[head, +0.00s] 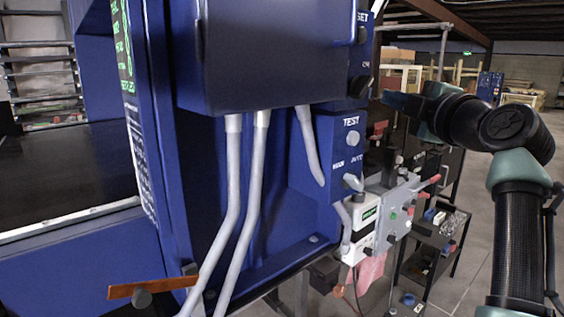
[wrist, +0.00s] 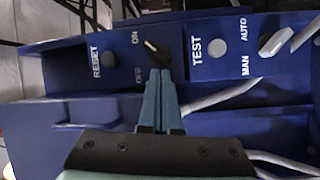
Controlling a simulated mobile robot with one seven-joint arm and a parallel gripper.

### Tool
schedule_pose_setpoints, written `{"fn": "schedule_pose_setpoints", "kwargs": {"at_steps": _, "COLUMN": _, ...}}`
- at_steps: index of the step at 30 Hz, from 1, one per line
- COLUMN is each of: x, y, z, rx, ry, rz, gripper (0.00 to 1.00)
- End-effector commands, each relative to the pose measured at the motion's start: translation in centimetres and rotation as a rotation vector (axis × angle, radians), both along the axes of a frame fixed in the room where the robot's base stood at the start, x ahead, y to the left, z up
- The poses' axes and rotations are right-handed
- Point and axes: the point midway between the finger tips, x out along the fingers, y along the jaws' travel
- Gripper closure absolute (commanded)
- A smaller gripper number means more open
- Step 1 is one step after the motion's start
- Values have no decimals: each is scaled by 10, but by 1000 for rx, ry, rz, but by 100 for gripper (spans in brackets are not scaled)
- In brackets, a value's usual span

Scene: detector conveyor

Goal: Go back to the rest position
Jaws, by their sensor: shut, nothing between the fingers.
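My gripper (head: 386,97) is at the right side of the blue detector cabinet (head: 272,60), with its fingers pointing left at the control panel. In the wrist view its two blue fingers (wrist: 160,74) are closed together and hold nothing. Their tips are at or very near the black ON/OFF switch (wrist: 153,50), whose light end points up towards ON; I cannot tell whether they touch. The switch also shows in the head view (head: 362,88), just left of the fingertips.
The RESET button (wrist: 110,58), TEST button (wrist: 217,47) and MAN/AUTO switch (wrist: 276,42) flank the fingers. Below are a grey box with a red handle (head: 392,212) and a dark shelf cart (head: 430,248). Open floor (head: 470,270) lies to the right.

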Motion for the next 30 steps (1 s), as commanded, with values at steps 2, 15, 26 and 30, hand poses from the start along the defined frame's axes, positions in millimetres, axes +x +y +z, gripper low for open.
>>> {"fn": "schedule_pose_setpoints", "kwargs": {"at_steps": 2, "x": -4, "y": 34, "z": 7, "rx": 99, "ry": -22, "rz": -4, "gripper": 100}}
{"fn": "schedule_pose_setpoints", "kwargs": {"at_steps": 15, "x": -125, "y": 170, "z": 66, "rx": 778, "ry": -272, "rz": 89, "gripper": 100}}
{"fn": "schedule_pose_setpoints", "kwargs": {"at_steps": 26, "x": -276, "y": 211, "z": 106, "rx": 1249, "ry": -473, "rz": 358, "gripper": 100}}
{"fn": "schedule_pose_setpoints", "kwargs": {"at_steps": 30, "x": -296, "y": 212, "z": 110, "rx": 1305, "ry": -496, "rz": 401, "gripper": 100}}
